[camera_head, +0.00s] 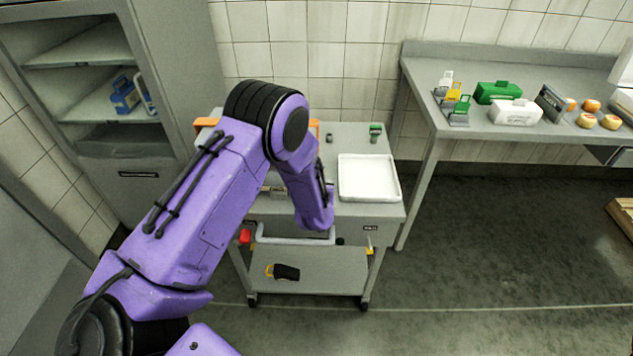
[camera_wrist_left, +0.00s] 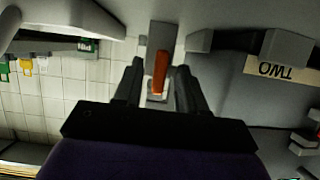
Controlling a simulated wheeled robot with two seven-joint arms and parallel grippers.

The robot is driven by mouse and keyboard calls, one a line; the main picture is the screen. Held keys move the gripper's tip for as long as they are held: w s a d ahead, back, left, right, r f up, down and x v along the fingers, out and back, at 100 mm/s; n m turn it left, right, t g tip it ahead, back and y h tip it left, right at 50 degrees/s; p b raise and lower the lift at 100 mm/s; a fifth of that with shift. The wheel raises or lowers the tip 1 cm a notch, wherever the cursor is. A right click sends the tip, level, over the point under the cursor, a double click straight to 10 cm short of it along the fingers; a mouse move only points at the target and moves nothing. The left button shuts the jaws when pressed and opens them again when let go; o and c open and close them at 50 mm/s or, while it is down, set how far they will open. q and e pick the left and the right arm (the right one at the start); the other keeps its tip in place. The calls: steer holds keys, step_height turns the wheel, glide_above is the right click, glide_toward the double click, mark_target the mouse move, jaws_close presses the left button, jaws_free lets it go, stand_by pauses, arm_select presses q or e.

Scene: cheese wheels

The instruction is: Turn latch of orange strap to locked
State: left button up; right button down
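In the left wrist view an orange latch handle (camera_wrist_left: 160,72) stands lengthwise on a grey base plate (camera_wrist_left: 162,38). My left gripper (camera_wrist_left: 159,67) is open, with one dark finger on each side of the handle. A narrow gap seems to show beside the handle; I cannot tell whether either finger touches it. In the head view orange pieces (camera_head: 314,128) show at the back of the cart, partly behind my purple left arm. The latch and my left gripper's fingers are hidden there. My right gripper is in neither view.
The grey cart (camera_head: 378,211) carries a white tray (camera_head: 368,178) at its right and a small green item (camera_head: 375,129) behind. A label reading TWO (camera_wrist_left: 283,69) lies right of the gripper in the wrist view. A bench (camera_head: 470,130) with blocks and cheeses stands right.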

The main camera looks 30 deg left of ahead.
arm_select(q)
steer(key=b+v, duration=0.1)
steer(key=v, duration=0.9)
steer(key=shift+s+b, duration=0.25)
steer(key=shift+b, duration=0.05)
steer(key=shift+d+r, duration=0.15)
